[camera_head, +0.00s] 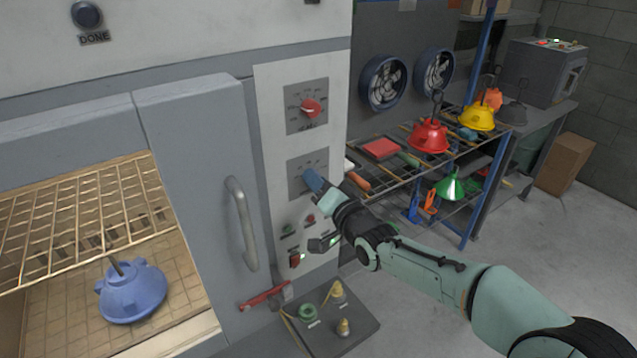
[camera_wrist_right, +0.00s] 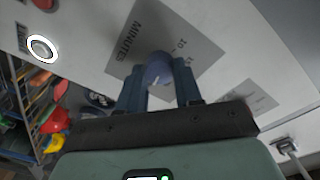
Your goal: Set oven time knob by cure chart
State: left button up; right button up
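The blue time knob (camera_head: 313,180) sits on the lower grey dial plate (camera_head: 298,171) of the oven's control panel. In the right wrist view the knob (camera_wrist_right: 158,70) stands on a plate lettered MINUTES, with "10" readable beside it; the pointer setting is not clear. My right gripper (camera_wrist_right: 158,92) has one finger on each side of the knob, and the knob fills the gap between them. In the head view this gripper (camera_head: 325,190) partly covers the dial. My left gripper is out of view. I see no readable cure chart.
A red knob (camera_head: 311,107) is on the upper dial. The oven handle (camera_head: 241,222) juts out left of the panel. The DONE lamp (camera_head: 86,14) looks dark.

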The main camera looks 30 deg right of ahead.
pick_arm(q)
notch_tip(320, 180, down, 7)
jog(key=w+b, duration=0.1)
jog(key=b, duration=0.7)
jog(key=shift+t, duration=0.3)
pick_arm(e)
jog(key=shift+f+n, duration=0.15)
jog(key=shift+n, duration=3.75)
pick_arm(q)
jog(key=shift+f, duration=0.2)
pick_arm(e)
jog(key=shift+t, duration=0.3)
jog(key=o, duration=1)
jog(key=shift+o, duration=0.2)
